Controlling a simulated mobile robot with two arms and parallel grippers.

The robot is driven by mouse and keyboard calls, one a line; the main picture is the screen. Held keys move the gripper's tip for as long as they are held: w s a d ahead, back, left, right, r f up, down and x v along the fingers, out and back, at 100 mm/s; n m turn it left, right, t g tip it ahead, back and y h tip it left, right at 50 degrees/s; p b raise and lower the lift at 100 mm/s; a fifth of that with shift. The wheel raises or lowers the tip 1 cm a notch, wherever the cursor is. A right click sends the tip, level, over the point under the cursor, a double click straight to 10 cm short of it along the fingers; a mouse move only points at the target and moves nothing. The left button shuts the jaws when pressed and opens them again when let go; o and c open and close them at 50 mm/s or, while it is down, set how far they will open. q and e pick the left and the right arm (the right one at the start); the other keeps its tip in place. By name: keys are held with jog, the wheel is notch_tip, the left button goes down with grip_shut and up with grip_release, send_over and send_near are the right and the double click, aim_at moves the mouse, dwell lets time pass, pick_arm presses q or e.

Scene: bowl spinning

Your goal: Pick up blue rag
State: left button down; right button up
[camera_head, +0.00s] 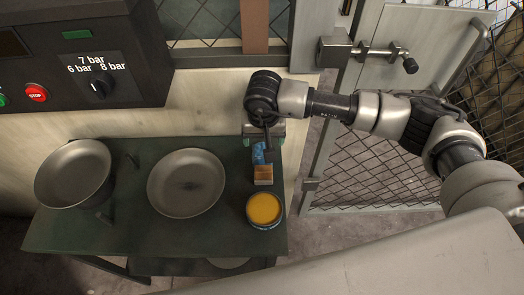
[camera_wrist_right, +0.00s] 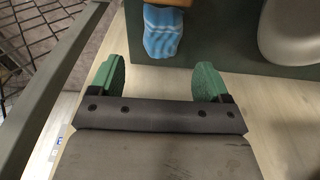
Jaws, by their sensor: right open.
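The blue rag (camera_head: 259,153) lies on the right part of the dark green table (camera_head: 140,226), behind a small wooden block (camera_head: 263,175). My right gripper (camera_head: 264,130) is above the back right of the table, close to the rag, and partly hides it. In the right wrist view the rag (camera_wrist_right: 162,32) is a crumpled light blue cloth beyond the open green fingertips (camera_wrist_right: 159,80). Nothing is between the fingers, and they look apart from the rag. My left gripper is not in view.
A yellow-filled tin (camera_head: 264,208) stands in front of the block. A shallow metal bowl (camera_head: 186,183) sits at the table's middle, and a deeper tilted bowl (camera_head: 73,174) is at the left. A control box (camera_head: 80,55) and a mesh gate (camera_head: 375,170) stand nearby.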

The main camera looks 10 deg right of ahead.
aim_at(263, 143)
notch_tip(263, 143, down, 2)
jog(key=shift+w+f, duration=0.1)
jog(key=shift+w+f+p, duration=0.2)
jog(key=shift+f+p, duration=0.2)
jog(key=shift+f, duration=0.15)
jog(key=f, duration=0.2)
jog(key=w+f+p, duration=0.1)
jog(key=f, duration=0.1)
jog(key=shift+f, duration=0.1)
jog(key=shift+c, duration=0.2)
jog(key=c, duration=1)
